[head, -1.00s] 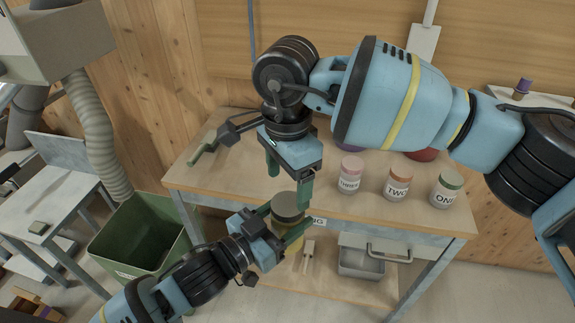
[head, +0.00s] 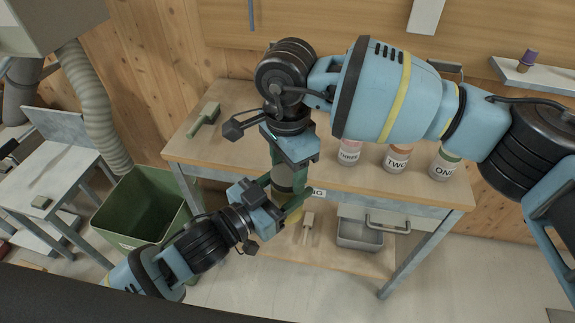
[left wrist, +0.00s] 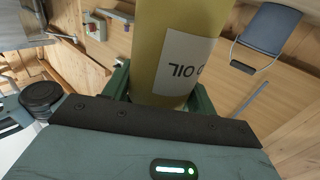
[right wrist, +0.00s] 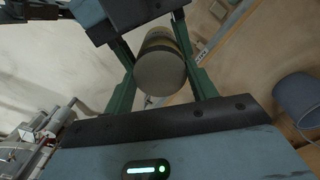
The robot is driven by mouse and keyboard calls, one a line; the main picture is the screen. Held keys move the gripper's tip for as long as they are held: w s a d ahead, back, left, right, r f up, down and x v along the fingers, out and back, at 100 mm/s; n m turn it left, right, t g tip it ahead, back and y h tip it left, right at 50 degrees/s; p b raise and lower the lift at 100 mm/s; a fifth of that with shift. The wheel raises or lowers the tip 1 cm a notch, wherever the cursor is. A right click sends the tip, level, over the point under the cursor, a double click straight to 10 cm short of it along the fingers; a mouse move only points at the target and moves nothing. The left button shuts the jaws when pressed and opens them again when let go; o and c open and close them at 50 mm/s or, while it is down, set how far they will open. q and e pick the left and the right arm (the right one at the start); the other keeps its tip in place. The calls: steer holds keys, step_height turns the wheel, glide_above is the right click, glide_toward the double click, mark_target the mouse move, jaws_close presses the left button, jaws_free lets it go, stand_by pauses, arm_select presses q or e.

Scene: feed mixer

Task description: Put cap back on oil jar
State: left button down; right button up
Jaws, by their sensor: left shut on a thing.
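The oil jar is yellow with a white OIL label (left wrist: 185,65) in the left wrist view. My left gripper (head: 283,200) is shut on the jar's body and holds it in the air in front of the bench. A grey-brown cap (right wrist: 160,72) shows at the jar's top in the right wrist view; it looks seated on the jar, but I cannot tell whether it is fully on. My right gripper (head: 290,182) points down over the jar top. Its fingers are open, one on each side of the cap; contact is unclear. In the head view the fingers partly hide the jar.
The wooden bench (head: 235,150) stands behind my grippers. Jars labelled THREE (head: 349,152), TWO (head: 397,158) and ONE (head: 444,165) stand on its right. A green-handled brush (head: 204,119) lies at the left. A green bin (head: 145,208) stands left, and a grey tray (head: 360,234) sits below.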

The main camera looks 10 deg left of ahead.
steer(key=shift+c, duration=1.4)
steer(key=o, duration=1.2)
steer(key=shift+c, duration=0.2)
step_height(320, 180, up, 12)
steer(key=shift+f, duration=0.1)
